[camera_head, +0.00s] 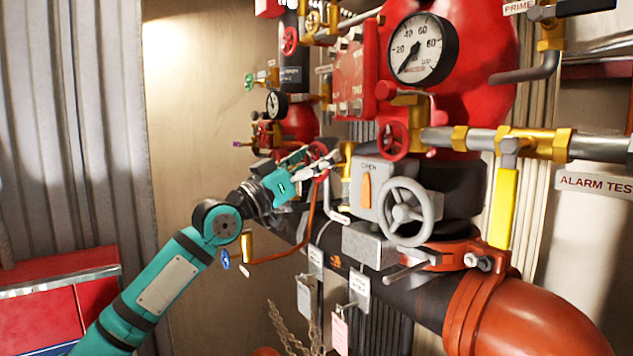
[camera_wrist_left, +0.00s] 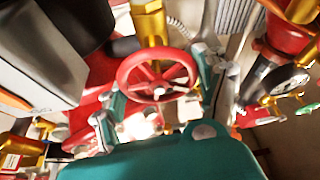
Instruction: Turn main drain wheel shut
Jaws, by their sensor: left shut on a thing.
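A small red handwheel (camera_head: 319,149) is at the middle of the head view, on a brass valve left of the grey handwheel. My left gripper (camera_head: 311,162) reaches it from the left, with its fingers on the wheel. In the left wrist view, the red wheel (camera_wrist_left: 159,92) fills the space between the two teal fingers, one on each side of its rim. The gripper is shut on the wheel, and the fingertips are partly hidden. A brass valve body (camera_wrist_left: 150,24) is behind the wheel. No label naming this wheel is readable. My right gripper is not in view.
A grey handwheel (camera_head: 408,212) on a box marked OPEN stands close to the right. A pressure gauge (camera_head: 422,48), another red wheel (camera_head: 393,139) and a yellow lever (camera_head: 504,208) are nearby. Tags (camera_head: 359,290) hang below. A red cabinet (camera_head: 62,300) is at lower left.

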